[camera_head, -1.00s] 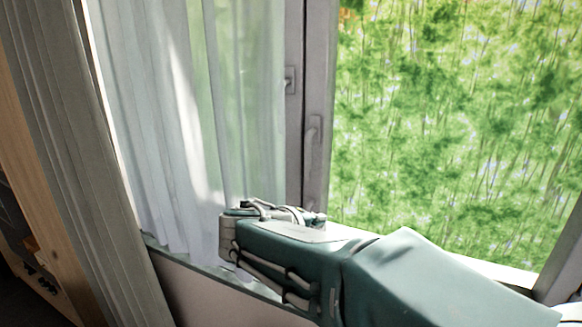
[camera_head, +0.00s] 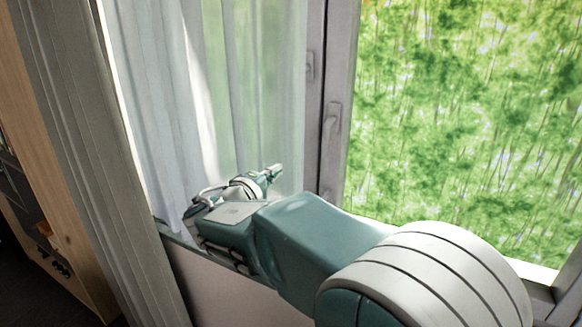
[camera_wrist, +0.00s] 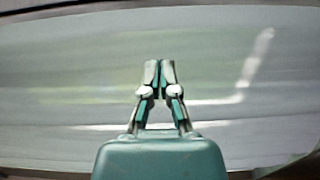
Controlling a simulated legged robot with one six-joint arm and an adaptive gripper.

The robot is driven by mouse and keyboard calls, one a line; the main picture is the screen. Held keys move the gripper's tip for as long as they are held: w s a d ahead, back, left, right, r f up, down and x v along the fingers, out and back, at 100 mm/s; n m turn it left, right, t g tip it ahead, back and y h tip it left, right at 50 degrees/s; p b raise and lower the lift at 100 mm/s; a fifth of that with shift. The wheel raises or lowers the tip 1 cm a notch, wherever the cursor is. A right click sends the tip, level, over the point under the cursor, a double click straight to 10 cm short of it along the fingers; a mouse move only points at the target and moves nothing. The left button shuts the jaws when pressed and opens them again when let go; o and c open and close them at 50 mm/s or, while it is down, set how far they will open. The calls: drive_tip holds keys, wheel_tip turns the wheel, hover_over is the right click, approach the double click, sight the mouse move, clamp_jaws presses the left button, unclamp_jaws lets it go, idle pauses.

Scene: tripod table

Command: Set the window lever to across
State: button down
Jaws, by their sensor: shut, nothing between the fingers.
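The window lever (camera_head: 329,122) is a slim grey handle on the upright window frame, left of the bright pane. It hangs down along the frame. My gripper (camera_head: 275,169) is in front of the white curtain, below and left of the lever, and apart from it in the picture. Its fingers (camera_wrist: 160,72) are closed together and empty in the wrist view. The wrist view is blurred, and I cannot make out the lever in it.
A second small grey fitting (camera_head: 310,66) sits on the neighbouring frame post. A sheer white curtain (camera_head: 160,100) covers the left pane, and a grey drape (camera_head: 75,130) hangs further left. A wooden shelf unit (camera_head: 60,265) stands at the lower left.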

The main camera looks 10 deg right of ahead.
drive_tip(key=w+d, duration=0.5)
drive_tip(key=d, duration=0.4)
